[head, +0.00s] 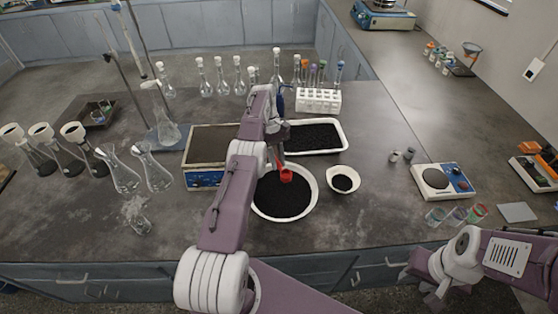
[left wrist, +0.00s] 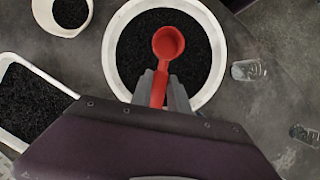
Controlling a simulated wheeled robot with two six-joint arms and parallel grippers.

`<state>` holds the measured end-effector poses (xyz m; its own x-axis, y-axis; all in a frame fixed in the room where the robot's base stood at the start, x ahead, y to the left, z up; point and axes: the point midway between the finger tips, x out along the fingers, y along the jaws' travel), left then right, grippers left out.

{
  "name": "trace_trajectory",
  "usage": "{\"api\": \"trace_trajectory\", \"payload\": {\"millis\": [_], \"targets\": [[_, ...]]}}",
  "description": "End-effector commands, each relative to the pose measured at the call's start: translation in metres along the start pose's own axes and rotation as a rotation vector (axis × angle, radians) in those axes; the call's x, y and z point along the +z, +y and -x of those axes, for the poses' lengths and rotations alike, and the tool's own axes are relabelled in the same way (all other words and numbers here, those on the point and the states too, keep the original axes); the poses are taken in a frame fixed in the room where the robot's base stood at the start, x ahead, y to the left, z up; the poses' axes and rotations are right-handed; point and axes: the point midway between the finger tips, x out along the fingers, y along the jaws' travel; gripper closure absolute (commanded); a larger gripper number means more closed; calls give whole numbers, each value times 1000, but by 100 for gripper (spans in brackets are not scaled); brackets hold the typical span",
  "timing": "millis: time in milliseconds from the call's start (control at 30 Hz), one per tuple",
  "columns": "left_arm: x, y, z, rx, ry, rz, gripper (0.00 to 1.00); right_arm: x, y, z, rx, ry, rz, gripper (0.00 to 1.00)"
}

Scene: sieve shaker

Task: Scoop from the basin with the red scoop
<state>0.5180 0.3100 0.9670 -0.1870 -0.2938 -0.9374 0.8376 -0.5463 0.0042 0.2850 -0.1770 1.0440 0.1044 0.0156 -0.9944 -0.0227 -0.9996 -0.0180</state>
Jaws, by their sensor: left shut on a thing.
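The red scoop (head: 286,176) is over the round white basin (head: 313,200), which holds black granules. In the left wrist view, my left gripper (left wrist: 163,88) is shut on the handle of the red scoop (left wrist: 168,44), and the bowl points away over the granules. The bowl looks empty, with its red inside showing. The basin (left wrist: 218,72) surrounds the scoop in that view; I cannot tell whether the scoop touches the granules. In the head view the arm partly hides my left gripper (head: 277,160). My right gripper (head: 425,285) is low at the right, by the table's front edge, its fingers unclear.
A small white bowl (head: 343,179) of black granules stands right of the basin. A white tray (head: 345,136) of granules lies behind it. A blue-fronted box (head: 204,178) stands at the left, near glass flasks (head: 157,172). A balance (head: 443,181) stands at the right.

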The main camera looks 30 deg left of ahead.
Motion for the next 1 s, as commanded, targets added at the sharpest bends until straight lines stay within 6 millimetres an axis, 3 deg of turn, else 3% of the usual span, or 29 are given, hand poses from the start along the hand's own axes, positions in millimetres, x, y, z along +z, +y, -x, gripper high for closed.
{"api": "trace_trajectory", "payload": {"millis": [833, 1000], "targets": [[-10, -15, -14, 9, 3, 31, 100, 0, 0, 3, 0, 0, 0, 64], [-9, -15, -10, 7, 28, 33, 100, -1, 0, 14, 0, 0, 0, 64]]}}
